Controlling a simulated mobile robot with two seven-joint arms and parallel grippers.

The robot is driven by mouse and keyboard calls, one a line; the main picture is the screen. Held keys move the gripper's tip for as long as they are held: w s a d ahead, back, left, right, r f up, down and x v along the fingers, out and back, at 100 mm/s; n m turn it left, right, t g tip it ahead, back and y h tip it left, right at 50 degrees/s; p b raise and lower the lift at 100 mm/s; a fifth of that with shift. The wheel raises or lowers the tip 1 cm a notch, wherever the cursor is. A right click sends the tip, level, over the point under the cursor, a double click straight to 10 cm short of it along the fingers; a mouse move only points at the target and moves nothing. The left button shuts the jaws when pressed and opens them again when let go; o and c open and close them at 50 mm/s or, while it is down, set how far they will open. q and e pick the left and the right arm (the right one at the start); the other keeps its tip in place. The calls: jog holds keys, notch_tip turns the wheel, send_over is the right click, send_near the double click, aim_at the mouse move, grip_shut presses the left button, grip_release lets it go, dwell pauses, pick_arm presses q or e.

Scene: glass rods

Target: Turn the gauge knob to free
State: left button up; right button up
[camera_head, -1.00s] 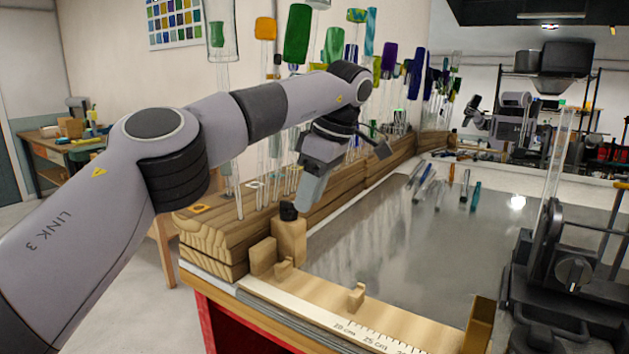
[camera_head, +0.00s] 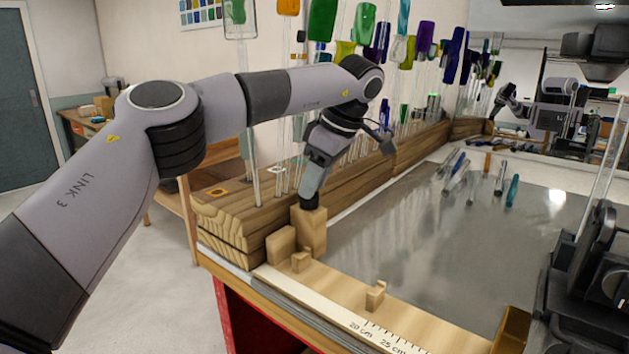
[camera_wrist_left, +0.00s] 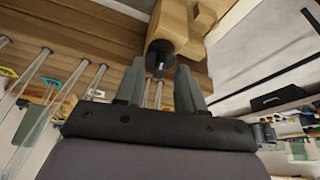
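The gauge knob is a small black knob (camera_wrist_left: 160,56) on a wooden block (camera_head: 311,234) at the near left corner of the bench, beside the ruler strip (camera_head: 372,333). My right gripper is not in view.
A timber rack (camera_head: 240,213) with upright glass rods runs along the left, close to my left arm. Coloured rods (camera_head: 511,190) lie on the grey bench top (camera_head: 410,240). A small wooden stop (camera_head: 375,296) stands by the ruler. A black machine (camera_head: 590,270) stands at right.

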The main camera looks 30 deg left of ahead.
pick_arm(q)
jog(key=shift+a+f, duration=0.1)
jog(key=shift+f, duration=0.15)
grip_shut()
jog(key=shift+s+m+t, duration=0.15)
jog(key=shift+m+t, duration=0.45)
jog(key=shift+m, duration=0.9)
grip_release()
